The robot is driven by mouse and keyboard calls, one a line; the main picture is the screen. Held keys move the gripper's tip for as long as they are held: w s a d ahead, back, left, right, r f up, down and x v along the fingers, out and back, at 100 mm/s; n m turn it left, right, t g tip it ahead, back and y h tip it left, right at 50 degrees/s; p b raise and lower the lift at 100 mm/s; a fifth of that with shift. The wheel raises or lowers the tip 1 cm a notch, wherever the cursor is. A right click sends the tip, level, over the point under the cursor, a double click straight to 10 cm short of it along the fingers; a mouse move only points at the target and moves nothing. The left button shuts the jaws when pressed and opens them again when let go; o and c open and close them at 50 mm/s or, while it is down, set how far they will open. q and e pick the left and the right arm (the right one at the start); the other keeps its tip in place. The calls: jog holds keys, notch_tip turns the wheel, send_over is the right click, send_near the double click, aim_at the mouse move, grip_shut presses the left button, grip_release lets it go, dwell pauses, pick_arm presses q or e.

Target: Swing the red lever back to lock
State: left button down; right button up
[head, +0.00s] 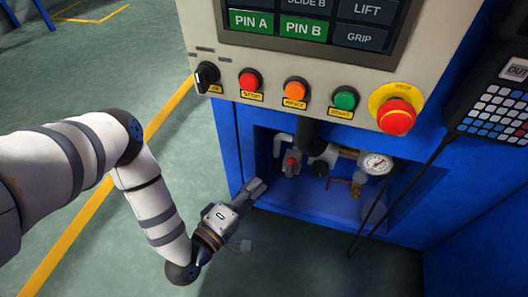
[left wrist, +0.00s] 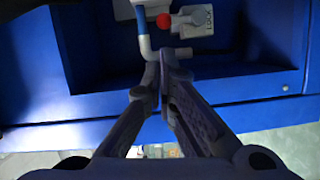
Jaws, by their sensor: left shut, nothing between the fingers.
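The lever's red knob (head: 291,161) shows inside the blue cabinet recess, below the control panel. In the left wrist view the red knob (left wrist: 163,20) is near the top, beside a pale plate (left wrist: 196,22) with dark lettering that seems to read LOCK. My left gripper (head: 256,187) is at the recess's left front edge, lower left of the knob. In the left wrist view its fingertips (left wrist: 168,58) are together, with nothing between them. They appear below the knob and apart from it, close to a white bent pipe (left wrist: 147,46). The lever's arm is hard to make out. My right gripper is not in view.
The recess also holds a pressure gauge (head: 376,164) with brass fittings at the right. Above it, the control panel (head: 320,78) carries several buttons and a red emergency stop (head: 396,117). A keypad pendant (head: 495,110) hangs at the right with a dark cable. Floor at the left is clear.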

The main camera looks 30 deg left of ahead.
aim_at(291, 167)
pick_arm(q)
jog(key=w+b, duration=0.2)
jog(key=w, duration=0.6)
jog(key=shift+w+d+f, duration=0.2)
jog(key=shift+w+d, duration=0.05)
jog(key=shift+w, duration=0.15)
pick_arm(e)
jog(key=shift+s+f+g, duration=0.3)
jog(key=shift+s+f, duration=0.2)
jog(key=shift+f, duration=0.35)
